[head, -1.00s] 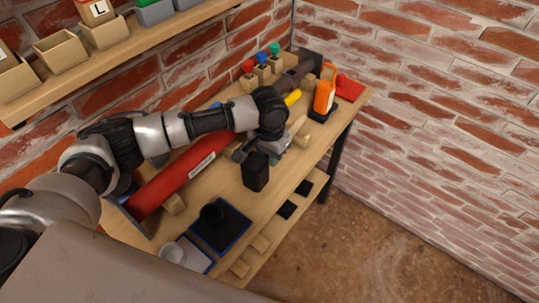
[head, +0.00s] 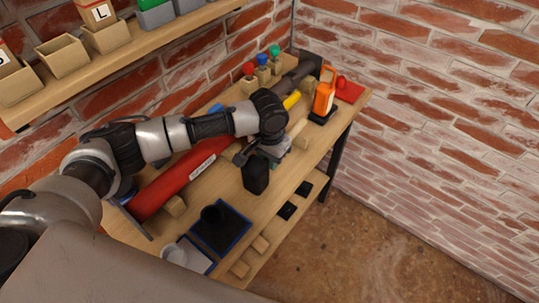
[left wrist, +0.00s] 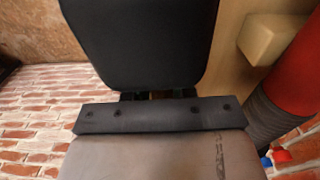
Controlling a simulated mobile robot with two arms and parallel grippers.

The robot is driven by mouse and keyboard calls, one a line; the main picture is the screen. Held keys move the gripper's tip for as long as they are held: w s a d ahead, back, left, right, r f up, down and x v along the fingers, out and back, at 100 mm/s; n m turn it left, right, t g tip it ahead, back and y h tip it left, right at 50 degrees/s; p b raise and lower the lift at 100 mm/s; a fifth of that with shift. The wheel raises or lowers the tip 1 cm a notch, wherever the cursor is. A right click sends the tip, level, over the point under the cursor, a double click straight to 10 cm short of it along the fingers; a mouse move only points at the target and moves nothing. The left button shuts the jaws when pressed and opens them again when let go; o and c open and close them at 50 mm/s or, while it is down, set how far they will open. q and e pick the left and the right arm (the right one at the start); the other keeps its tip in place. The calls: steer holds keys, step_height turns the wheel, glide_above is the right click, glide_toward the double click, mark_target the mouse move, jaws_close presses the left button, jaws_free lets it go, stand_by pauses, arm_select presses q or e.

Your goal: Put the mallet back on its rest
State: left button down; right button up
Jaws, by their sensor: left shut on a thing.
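The mallet has a black block head (head: 256,174) and a pale wooden handle (head: 298,127) that points to the back right. My left gripper (head: 266,148) is shut on the mallet between the head and the visible part of the handle, over the bench. In the left wrist view a large black block, apparently the mallet head (left wrist: 140,40), fills the top middle. The grip itself is mostly hidden. A short wooden block (head: 302,142) is beside the handle. I cannot tell whether it is part of the rest, or whether the mallet touches it. My right gripper is not in view.
A long red cylinder (head: 165,187) lies along the bench behind the mallet. An orange tool (head: 324,96) stands at the right end. A blue-edged black tray (head: 222,236) is in front left. A shelf with bins (head: 62,57) overhangs the back left.

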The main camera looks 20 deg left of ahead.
arm_select(q)
steer(key=shift+f, duration=0.3)
stand_by(0.4)
steer(key=shift+c, duration=1)
jaws_free()
steer(key=shift+r, duration=0.1)
step_height(320, 180, up, 8)
steer(key=p, duration=0.9)
